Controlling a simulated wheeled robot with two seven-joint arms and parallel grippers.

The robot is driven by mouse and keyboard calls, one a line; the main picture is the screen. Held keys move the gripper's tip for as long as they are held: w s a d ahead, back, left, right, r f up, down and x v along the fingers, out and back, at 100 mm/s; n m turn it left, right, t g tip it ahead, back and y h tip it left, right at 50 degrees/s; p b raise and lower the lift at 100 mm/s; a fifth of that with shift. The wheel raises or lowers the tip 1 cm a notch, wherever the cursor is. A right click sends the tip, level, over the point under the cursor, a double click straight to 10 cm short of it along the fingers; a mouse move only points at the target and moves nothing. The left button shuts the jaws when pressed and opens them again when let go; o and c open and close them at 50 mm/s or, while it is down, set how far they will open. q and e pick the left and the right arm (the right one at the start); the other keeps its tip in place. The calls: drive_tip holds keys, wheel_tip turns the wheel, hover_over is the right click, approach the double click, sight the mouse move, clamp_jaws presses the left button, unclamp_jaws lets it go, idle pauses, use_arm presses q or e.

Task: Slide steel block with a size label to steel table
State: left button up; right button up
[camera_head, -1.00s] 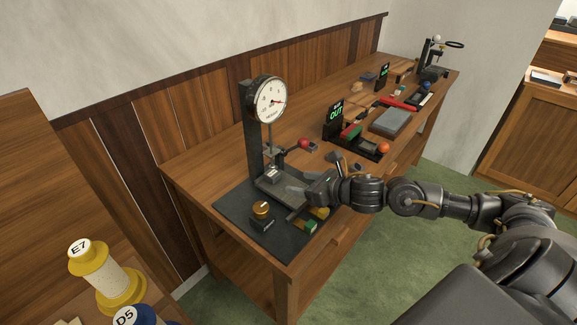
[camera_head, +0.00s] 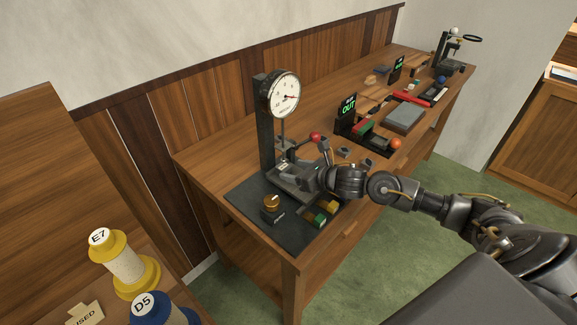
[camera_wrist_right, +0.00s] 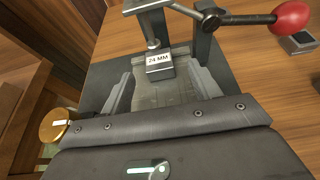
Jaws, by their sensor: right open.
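The steel block (camera_wrist_right: 160,66), a small grey block labelled "24 MM", sits at the far part of the grey grooved steel table (camera_wrist_right: 160,95) in the right wrist view. It stands beneath the dial gauge's spindle (camera_wrist_right: 153,44); I cannot tell whether they touch. In the head view the block is small and partly hidden beside the gauge column. My right gripper (camera_wrist_right: 163,80) is open, its fingers low on either side of the table, with the block just ahead between the fingertips. The gripper also shows in the head view (camera_head: 305,176). My left gripper is not in view.
The dial gauge (camera_head: 283,94) stands on a dark mat. Its red-knobbed lever (camera_wrist_right: 290,16) juts right, close to my fingers. A brass knob (camera_head: 271,201) and small green (camera_head: 317,221) and yellow blocks lie nearby. Spools (camera_head: 125,262) stand at lower left.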

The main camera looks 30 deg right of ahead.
sight(287, 168)
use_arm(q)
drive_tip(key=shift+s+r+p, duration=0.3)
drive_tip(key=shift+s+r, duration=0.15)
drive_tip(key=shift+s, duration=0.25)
use_arm(e)
drive_tip(key=shift+x, duration=2.05)
